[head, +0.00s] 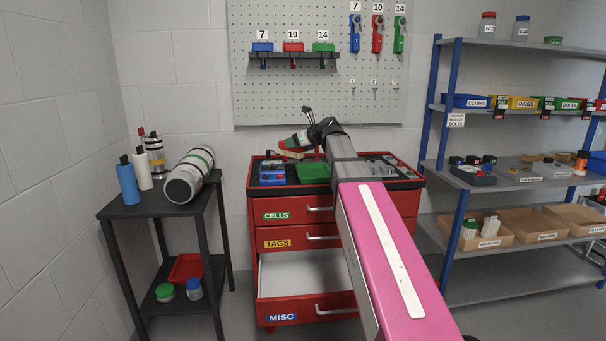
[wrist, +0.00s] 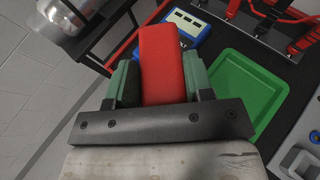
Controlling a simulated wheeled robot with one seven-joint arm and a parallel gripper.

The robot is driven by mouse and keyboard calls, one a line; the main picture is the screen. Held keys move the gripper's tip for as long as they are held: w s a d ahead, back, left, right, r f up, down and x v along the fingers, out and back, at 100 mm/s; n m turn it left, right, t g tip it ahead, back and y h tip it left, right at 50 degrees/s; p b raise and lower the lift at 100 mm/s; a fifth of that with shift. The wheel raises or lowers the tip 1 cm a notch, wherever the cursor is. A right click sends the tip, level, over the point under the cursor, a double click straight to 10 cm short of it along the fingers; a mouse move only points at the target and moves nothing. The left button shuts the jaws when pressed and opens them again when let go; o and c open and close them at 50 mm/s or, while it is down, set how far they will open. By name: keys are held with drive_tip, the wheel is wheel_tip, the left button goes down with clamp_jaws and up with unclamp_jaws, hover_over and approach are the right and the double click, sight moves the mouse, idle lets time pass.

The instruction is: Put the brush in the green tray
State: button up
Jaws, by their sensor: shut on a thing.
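A red block-like piece, which I take to be the brush (wrist: 163,65), stands between the green-padded fingers of my gripper (wrist: 160,85) in the wrist view. The fingers are shut on it from both sides; no bristles are visible. In the head view my gripper (head: 288,143) reaches left over the back of the red cabinet, with the red end of the brush (head: 283,146) showing at its tip. The green tray (head: 313,171) lies on the cabinet top, below and to the right of the brush. In the wrist view the tray (wrist: 245,88) is right of the fingers and its visible floor is empty.
A blue device (head: 272,173) sits left of the tray; it also shows in the wrist view (wrist: 187,36). The red cabinet (head: 290,227) has its bottom drawer open. A black side table (head: 150,207) stands left, a shelf rack (head: 520,180) right. A pegboard (head: 290,90) hangs behind.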

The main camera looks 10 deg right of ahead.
drive_tip(key=shift+w+a, duration=0.15)
drive_tip(key=shift+w, duration=0.2)
drive_tip(key=shift+w+d+f, duration=0.95)
drive_tip(key=shift+d+f, duration=0.7)
drive_tip(key=shift+f, duration=0.15)
drive_tip(key=shift+w+d+f, duration=0.9)
drive_tip(key=shift+d+f, duration=0.75)
drive_tip(key=shift+f, duration=0.15)
drive_tip(key=shift+w+d+f, duration=0.95)
drive_tip(key=shift+d+f, duration=0.7)
drive_tip(key=shift+f, duration=0.15)
drive_tip(key=o, duration=0.9)
drive_tip(key=shift+f, duration=0.1)
drive_tip(key=shift+o, duration=0.2)
drive_tip(key=v, duration=1.2)
